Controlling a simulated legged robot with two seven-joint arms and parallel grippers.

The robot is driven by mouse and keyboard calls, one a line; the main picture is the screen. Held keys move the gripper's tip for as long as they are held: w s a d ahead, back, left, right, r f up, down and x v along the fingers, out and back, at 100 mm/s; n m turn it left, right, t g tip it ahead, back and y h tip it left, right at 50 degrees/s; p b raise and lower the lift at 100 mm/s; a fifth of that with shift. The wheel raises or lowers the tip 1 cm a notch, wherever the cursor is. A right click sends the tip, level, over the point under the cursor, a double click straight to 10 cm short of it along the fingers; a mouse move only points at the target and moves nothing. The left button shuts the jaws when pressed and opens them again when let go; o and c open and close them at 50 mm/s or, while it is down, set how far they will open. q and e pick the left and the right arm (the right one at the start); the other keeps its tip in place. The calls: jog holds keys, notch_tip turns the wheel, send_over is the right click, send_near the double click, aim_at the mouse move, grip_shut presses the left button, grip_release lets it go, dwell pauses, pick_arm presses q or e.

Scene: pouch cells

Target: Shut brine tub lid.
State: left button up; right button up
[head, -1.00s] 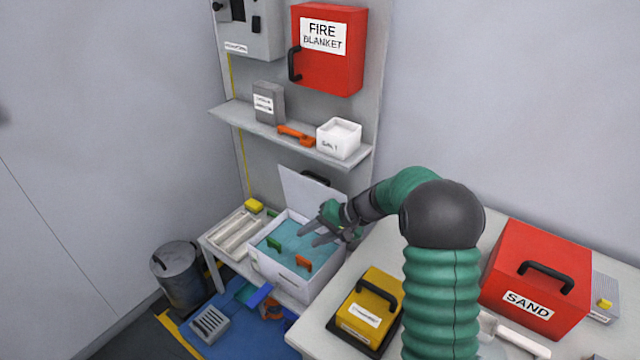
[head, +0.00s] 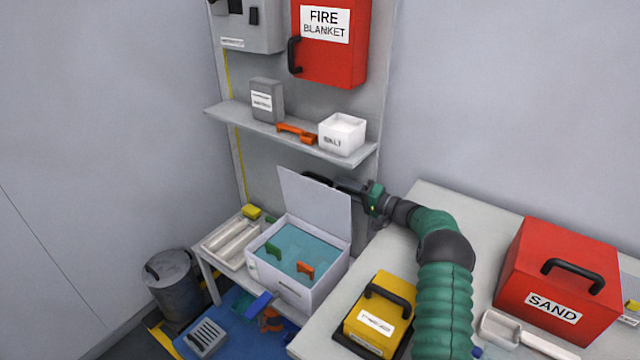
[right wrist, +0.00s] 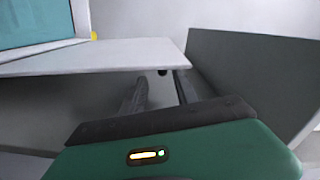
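The white brine tub (head: 290,283) stands on the low bench, filled with blue-green liquid. Its pale lid (head: 318,205) stands upright, open, along the tub's back edge; in the right wrist view the lid (right wrist: 90,60) spans the left side. A black handle (head: 315,177) shows behind the lid's top edge. My right gripper (head: 352,186) is behind the lid's right part, partly hidden by it. In the right wrist view its fingers (right wrist: 162,88) are spread with nothing between them. Whether they touch the lid cannot be told. My left gripper is not in view.
Green (head: 272,248) and orange (head: 306,269) clips are at the tub. A shelf (head: 290,137) with a salt box (head: 342,134) hangs above. A yellow box (head: 375,318) and red sand box (head: 560,285) stand on the right table (head: 440,200). A metal bin (head: 172,280) is at left.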

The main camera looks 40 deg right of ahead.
aim_at(324, 181)
jog(key=x, duration=0.6)
jog(key=shift+a+f+b, duration=0.1)
jog(key=shift+b, duration=0.3)
jog(key=shift+w+a, duration=0.15)
jog(key=shift+w, duration=0.25)
jog(key=c, duration=0.7)
jog(key=shift+s, duration=0.1)
grip_shut()
jog(key=shift+f, duration=0.1)
